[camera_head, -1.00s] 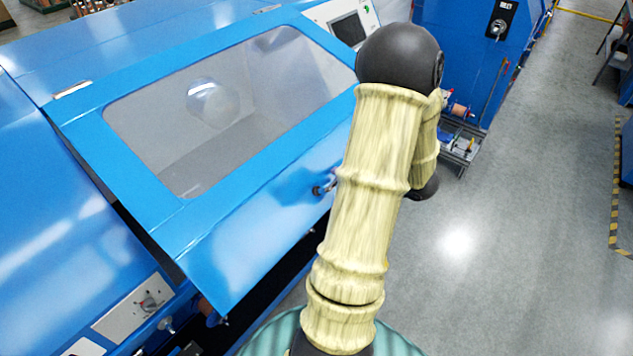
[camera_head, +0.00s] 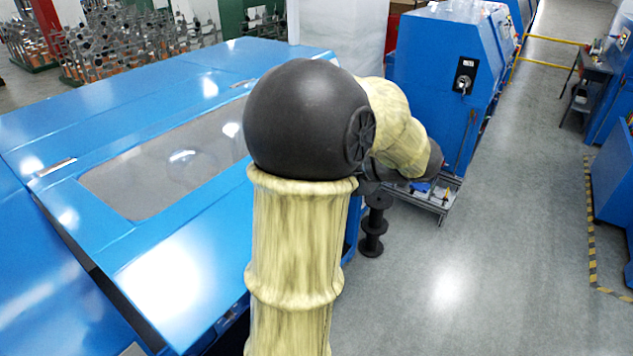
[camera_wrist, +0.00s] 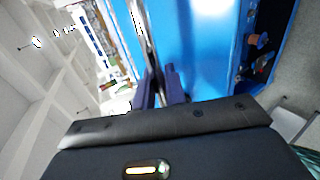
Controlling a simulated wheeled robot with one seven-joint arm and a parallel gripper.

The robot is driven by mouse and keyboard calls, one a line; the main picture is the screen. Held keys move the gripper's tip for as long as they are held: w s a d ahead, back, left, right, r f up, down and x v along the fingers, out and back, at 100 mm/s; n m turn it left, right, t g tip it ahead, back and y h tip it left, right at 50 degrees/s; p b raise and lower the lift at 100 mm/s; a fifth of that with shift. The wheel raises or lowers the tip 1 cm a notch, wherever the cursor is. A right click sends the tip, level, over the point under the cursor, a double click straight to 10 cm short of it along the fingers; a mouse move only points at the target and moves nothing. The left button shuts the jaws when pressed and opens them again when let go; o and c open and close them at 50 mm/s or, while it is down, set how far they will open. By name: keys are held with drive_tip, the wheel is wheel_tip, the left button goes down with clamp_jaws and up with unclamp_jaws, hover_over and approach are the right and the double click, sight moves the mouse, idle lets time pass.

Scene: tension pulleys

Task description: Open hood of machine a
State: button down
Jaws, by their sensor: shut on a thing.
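The blue hood (camera_head: 175,283) of the machine, with a clear window (camera_head: 165,170), fills the left of the head view. A dark gap shows along its left edge; how far the hood is raised is hard to tell. In the wrist view a blue panel (camera_wrist: 205,50), likely the hood, lies just right of my gripper (camera_wrist: 160,74). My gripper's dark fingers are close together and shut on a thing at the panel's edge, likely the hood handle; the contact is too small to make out. In the head view my arm hides the gripper and the handle.
A second blue machine (camera_head: 430,85) stands behind, with a low metal cart (camera_head: 432,203) at its foot. A dark spool-like stand (camera_head: 373,228) is beside my arm. Grey floor (camera_head: 480,260) is clear on the right.

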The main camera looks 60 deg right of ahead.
drive_tip(key=shift+r, duration=0.2)
drive_tip(key=c, duration=1.5)
unclamp_jaws()
drive_tip(key=shift+w, duration=0.1)
